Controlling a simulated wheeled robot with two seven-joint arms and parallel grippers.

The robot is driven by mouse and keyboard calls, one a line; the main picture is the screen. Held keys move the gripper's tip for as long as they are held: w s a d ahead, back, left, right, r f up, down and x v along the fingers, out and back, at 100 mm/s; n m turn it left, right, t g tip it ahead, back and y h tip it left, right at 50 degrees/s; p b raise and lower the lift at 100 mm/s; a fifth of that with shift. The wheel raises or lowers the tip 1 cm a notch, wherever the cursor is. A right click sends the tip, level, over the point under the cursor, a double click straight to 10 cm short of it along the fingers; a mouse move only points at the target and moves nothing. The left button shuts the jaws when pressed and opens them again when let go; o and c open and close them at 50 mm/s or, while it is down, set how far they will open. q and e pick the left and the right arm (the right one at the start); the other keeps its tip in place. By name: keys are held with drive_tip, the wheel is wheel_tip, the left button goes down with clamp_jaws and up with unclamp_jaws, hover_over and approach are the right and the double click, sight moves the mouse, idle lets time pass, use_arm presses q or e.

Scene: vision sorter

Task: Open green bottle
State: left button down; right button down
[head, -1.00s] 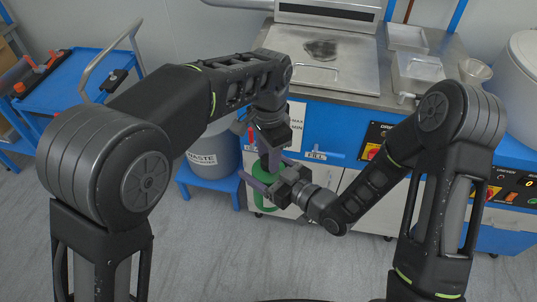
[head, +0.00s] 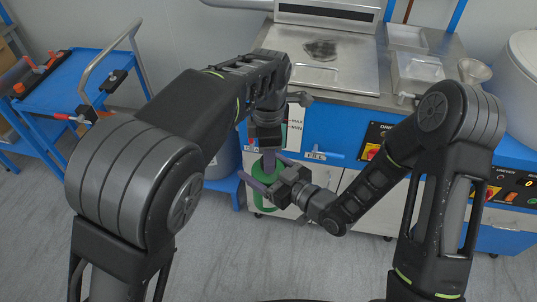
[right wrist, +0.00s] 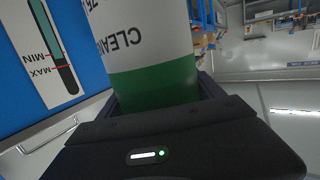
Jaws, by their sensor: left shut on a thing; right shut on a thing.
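The green bottle (head: 268,200) hangs upright in front of the blue-fronted bench. My right gripper (head: 263,174) is shut on its body from the right side. In the right wrist view the bottle (right wrist: 155,84) fills the space between the fingers, showing a white label with "CLEAN" lettering above a green band. My left gripper (head: 268,160) points down from above and is shut on the bottle's top. The cap is hidden by the left fingers, so I cannot tell whether it is still seated.
The bench (head: 340,115) with a steel top stands behind the bottle. A grey waste bin (head: 222,158) is behind my left arm on a blue base. A blue cart (head: 70,85) stands at the left. The grey floor in front is clear.

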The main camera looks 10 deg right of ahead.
use_arm(q)
drive_tip(key=shift+w+n, duration=0.1)
drive_tip(key=shift+n, duration=0.6)
drive_tip(key=shift+r, duration=0.2)
drive_tip(key=shift+r, duration=0.9)
drive_tip(key=shift+r, duration=2)
drive_tip(key=shift+a, duration=0.15)
